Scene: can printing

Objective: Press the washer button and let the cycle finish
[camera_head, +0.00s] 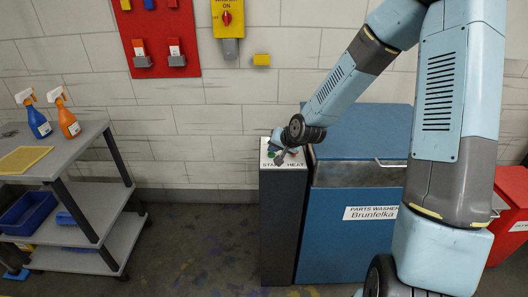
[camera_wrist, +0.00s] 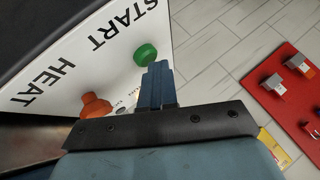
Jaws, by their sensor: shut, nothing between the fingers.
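The parts washer (camera_head: 345,240) is a blue cabinet with a white name label, partly behind my arm. Its dark control post (camera_head: 283,220) stands at its left, topped by a white panel (camera_wrist: 75,55) marked START and HEAT. In the head view my gripper (camera_head: 279,157) is over the panel and partly hides the buttons.
A grey cart (camera_head: 85,133) at the left holds a blue spray bottle (camera_head: 34,115), an orange spray bottle (camera_head: 65,117) and a blue bin (camera_head: 28,212). A red board (camera_head: 155,20) and a yellow switch box (camera_head: 228,18) hang on the wall. Floor between cart and post is clear.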

